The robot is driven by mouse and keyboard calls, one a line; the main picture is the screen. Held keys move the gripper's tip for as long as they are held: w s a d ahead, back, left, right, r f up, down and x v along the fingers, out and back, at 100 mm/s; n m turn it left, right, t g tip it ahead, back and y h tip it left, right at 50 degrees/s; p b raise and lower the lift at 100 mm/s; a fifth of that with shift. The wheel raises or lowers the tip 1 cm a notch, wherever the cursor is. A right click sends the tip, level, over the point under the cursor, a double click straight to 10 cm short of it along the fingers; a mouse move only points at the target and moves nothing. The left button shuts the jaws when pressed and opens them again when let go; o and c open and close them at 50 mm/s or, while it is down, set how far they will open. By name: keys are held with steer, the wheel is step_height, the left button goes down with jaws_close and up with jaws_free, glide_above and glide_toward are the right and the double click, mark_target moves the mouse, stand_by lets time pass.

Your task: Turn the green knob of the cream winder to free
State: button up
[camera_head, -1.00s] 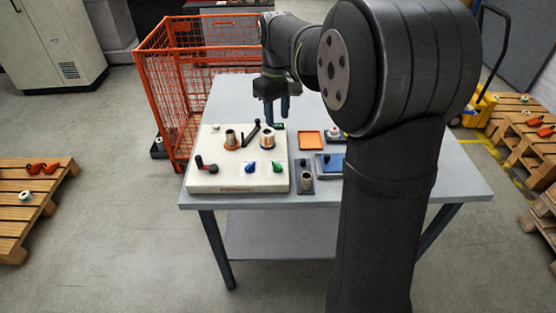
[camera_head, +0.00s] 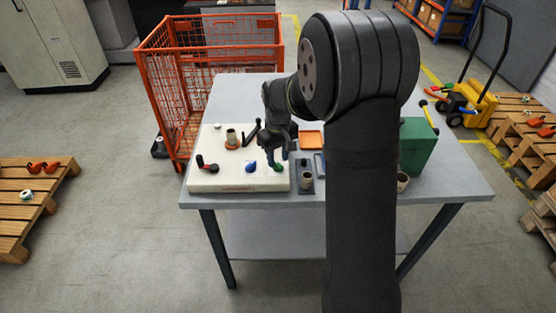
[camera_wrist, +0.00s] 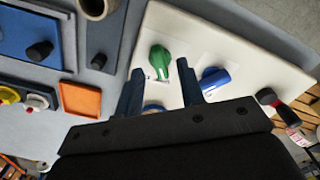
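The cream winder (camera_head: 230,182) is a flat box on the table's left part. Its green knob (camera_wrist: 160,60) shows plainly in the wrist view, beyond my fingertips and slightly left of the middle between them; in the head view the green knob (camera_head: 277,167) is partly behind my gripper. Its pointer end is towards the bottom of the wrist view. The blue knob (camera_wrist: 214,80) sits beside it, just past the right fingertip. My gripper (camera_wrist: 164,86) is open and empty, its two fingers apart above the winder. Whether a finger touches a knob I cannot tell.
A red-handled crank (camera_head: 207,165) and a post (camera_head: 231,138) stand on the winder. A grey plate with a post (camera_head: 306,178), an orange tray (camera_head: 311,139) and a green box (camera_head: 418,146) are to the right. An orange cage (camera_head: 160,85) stands behind left.

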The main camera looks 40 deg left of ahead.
steer(key=shift+f, duration=0.95)
steer(key=shift+c, duration=0.2)
jaws_close()
